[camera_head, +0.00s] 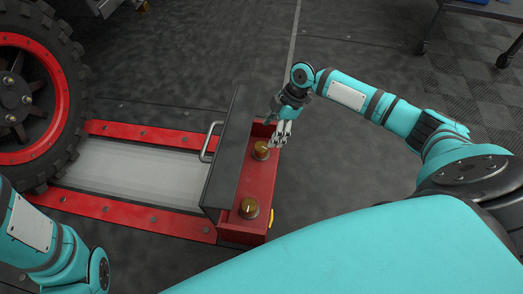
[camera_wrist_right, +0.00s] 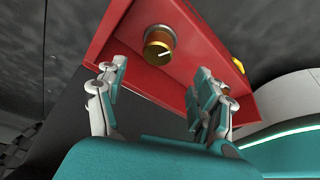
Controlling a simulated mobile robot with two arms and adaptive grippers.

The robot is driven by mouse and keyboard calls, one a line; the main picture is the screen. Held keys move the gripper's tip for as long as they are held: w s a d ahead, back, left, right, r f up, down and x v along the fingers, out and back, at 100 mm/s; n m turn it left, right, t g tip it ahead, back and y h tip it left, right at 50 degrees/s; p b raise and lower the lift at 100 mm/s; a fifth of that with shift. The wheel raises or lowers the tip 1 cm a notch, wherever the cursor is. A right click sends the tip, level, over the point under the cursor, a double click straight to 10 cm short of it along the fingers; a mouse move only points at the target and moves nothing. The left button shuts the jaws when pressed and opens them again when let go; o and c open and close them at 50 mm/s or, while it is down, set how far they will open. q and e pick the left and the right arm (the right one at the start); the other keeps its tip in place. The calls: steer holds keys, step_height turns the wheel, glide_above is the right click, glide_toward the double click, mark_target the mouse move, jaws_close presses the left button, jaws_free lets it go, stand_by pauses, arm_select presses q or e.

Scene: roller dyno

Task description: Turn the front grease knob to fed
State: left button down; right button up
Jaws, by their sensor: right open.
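Two brass-coloured grease knobs stand on top of a red box: an upper knob (camera_head: 261,150) and a lower knob (camera_head: 249,208). I cannot tell by label which is the front one. My right gripper (camera_head: 280,138) is open just beside and above the upper knob, with nothing in its fingers. In the right wrist view, the upper knob (camera_wrist_right: 159,48) lies ahead, between and beyond the open fingers (camera_wrist_right: 163,90); its pale pointer line shows. The lower knob is mostly hidden behind one finger there. My left arm enters at lower left, its gripper out of view.
The red box (camera_head: 233,230) adjoins a dark upright panel (camera_head: 230,150) with a metal handle (camera_head: 208,141), left of the knobs. A yellow part (camera_head: 270,218) sits on the box's right side. A red-framed roller bed and large tyre (camera_head: 62,110) are at left.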

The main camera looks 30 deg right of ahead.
mark_target(265, 147)
steer(key=b+x, duration=0.1)
steer(key=x, duration=0.1)
steer(key=b+x, duration=0.2)
steer(key=x, duration=0.1)
steer(key=b+x, duration=0.1)
steer(key=x, duration=0.1)
steer(key=shift+s+d+f, duration=0.25)
steer(key=shift+f, duration=0.3)
steer(key=shift+w+a+f+b, duration=0.1)
steer(key=shift+a+f+b, duration=0.15)
steer(key=shift+b, duration=0.15)
